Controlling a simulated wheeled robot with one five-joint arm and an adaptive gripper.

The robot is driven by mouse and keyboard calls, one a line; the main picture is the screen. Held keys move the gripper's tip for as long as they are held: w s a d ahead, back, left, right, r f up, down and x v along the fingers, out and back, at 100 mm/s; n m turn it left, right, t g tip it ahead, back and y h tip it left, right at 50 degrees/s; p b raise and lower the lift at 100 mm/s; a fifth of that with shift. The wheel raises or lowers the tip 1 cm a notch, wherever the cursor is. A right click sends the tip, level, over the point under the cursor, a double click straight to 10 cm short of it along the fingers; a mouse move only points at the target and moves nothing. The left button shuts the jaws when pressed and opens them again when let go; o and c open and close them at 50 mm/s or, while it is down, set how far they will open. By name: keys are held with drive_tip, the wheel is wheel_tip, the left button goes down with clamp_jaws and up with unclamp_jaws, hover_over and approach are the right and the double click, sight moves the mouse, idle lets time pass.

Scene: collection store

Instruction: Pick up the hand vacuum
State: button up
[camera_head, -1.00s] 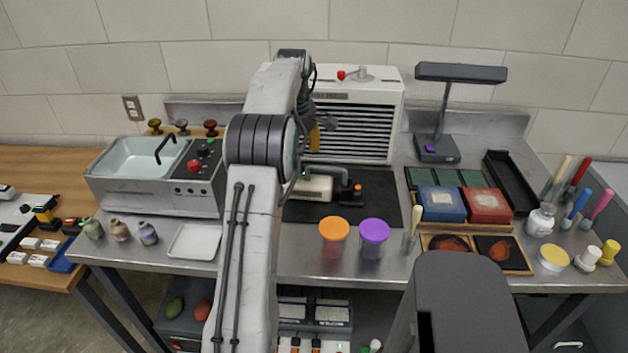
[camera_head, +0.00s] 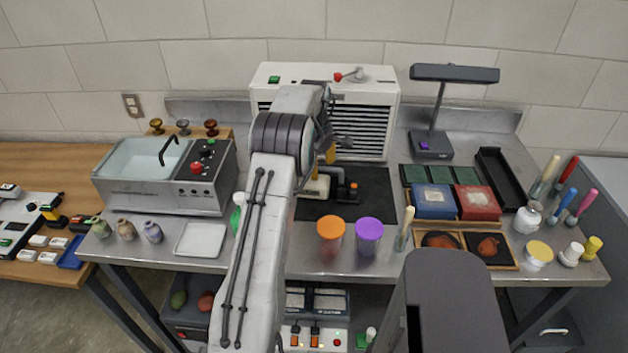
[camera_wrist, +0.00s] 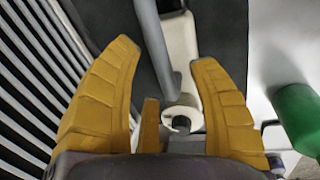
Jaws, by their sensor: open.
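The hand vacuum (camera_head: 318,187) lies on a black mat (camera_head: 375,190) in front of the louvred white unit. It has a cream body and a grey handle, and my arm partly hides it in the head view. In the wrist view, its cream body (camera_wrist: 180,45) and grey handle run between and beyond my fingers. My gripper (camera_wrist: 165,60) has yellow padded fingers spread apart, with the vacuum showing between them; I cannot tell whether they touch it. In the head view my gripper (camera_head: 330,155) is mostly hidden behind my arm, above the mat.
The louvred white unit (camera_head: 362,125) stands close behind; its slats fill the left of the wrist view. A green bottle (camera_wrist: 300,118) stands close by on the right there. Orange-lidded (camera_head: 331,228) and purple-lidded (camera_head: 369,230) jars stand in front of the mat.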

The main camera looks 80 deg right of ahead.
drive_tip(key=shift+d+f+p, duration=0.15)
drive_tip(key=shift+f+p, duration=0.25)
drive_tip(key=shift+f, duration=0.25)
clamp_jaws()
drive_tip(key=shift+r, duration=0.1)
